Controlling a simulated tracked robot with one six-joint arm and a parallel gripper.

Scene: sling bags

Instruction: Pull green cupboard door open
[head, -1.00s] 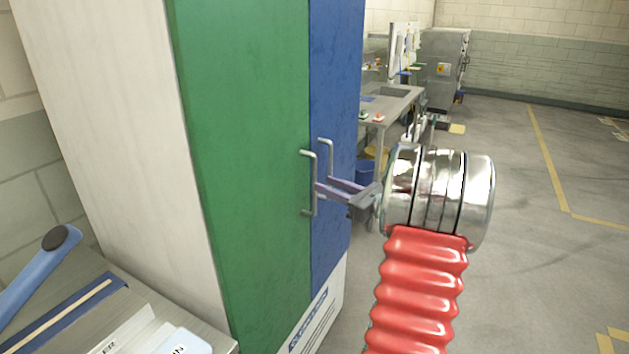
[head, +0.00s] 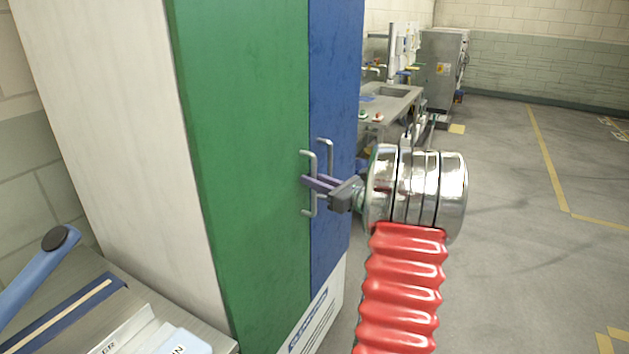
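The green cupboard door (head: 243,150) is closed, flush beside the blue door (head: 335,75). Its grey bar handle (head: 314,205) stands upright near the door's right edge. The blue door's handle (head: 329,150) stands just behind and to the right. My gripper (head: 306,181) comes from the right with its fingers at the green door's handle. The fingertips overlap the handle bar and reach to its left in the picture. The two fingers look close together. Whether they are apart around the bar or clamped on it cannot be made out.
A bench (head: 95,320) with a blue-handled tool (head: 35,270) stands at the lower left. A metal sink table (head: 390,100) and a grey cabinet (head: 440,75) stand behind. The floor (head: 540,260) on the right is clear.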

